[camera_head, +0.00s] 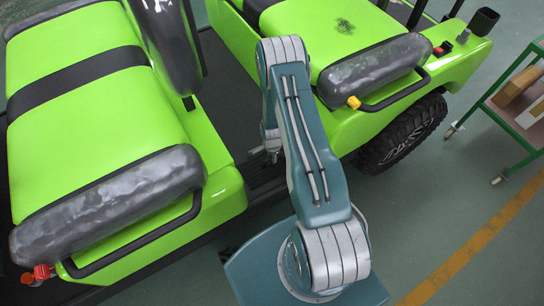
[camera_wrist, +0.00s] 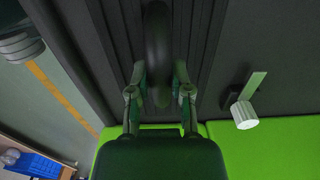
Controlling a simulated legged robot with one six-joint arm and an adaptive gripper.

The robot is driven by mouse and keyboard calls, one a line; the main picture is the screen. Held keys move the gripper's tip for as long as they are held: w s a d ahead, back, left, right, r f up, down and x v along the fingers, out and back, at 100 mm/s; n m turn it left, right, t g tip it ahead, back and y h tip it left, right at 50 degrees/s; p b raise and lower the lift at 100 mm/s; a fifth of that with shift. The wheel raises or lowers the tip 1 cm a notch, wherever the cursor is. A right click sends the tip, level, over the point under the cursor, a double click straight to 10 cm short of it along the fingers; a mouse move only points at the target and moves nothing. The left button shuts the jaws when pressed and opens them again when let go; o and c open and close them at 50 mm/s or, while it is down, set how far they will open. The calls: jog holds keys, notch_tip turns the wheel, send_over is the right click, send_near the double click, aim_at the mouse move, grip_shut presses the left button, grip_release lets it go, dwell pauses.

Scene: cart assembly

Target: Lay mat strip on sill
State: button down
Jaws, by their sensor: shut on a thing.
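In the wrist view my gripper (camera_wrist: 160,75) is shut on a dark, rounded, elongated thing, which I take to be the mat strip (camera_wrist: 157,35). It stands out between the two fingers and extends away from the palm. Beyond it is a dark ribbed surface (camera_wrist: 103,35), apparently the cart's sill; I cannot tell whether the strip touches it. In the head view my arm reaches over the dark floor gap between the cart's green seats, beside the sill (camera_head: 262,186). My arm hides most of the gripper and the strip there.
The green cart seats (camera_head: 95,120) with black grab rails flank the gap. A pale cylinder (camera_wrist: 244,115) on a green bar is right of my gripper. A cart wheel (camera_head: 405,133) and a green trolley (camera_head: 515,125) stand right. Open floor lies beside the yellow line (camera_head: 470,250).

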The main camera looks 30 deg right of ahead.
jog(key=c, duration=0.5)
grip_release()
jog(key=shift+f, duration=0.1)
jog(key=shift+c, duration=0.2)
jog(key=s+a+r+n+t, duration=0.1)
jog(key=a+r+n, duration=0.25)
jog(key=r, duration=1.65)
jog(key=a+r+n+t, duration=0.25)
jog(key=r+n, duration=0.25)
jog(key=r, duration=1.5)
jog(key=s+a+r+n+t, duration=0.1)
jog(key=s+a+r+n, duration=0.2)
jog(key=s+r, duration=0.4)
jog(key=s+a+r+n+t, duration=0.1)
jog(key=s+a+r+n, duration=0.2)
jog(key=s+r+n, duration=0.3)
jog(key=s+r, duration=0.2)
jog(key=s, duration=0.3)
jog(key=shift+a+r, duration=0.15)
jog(key=shift+a, duration=0.25)
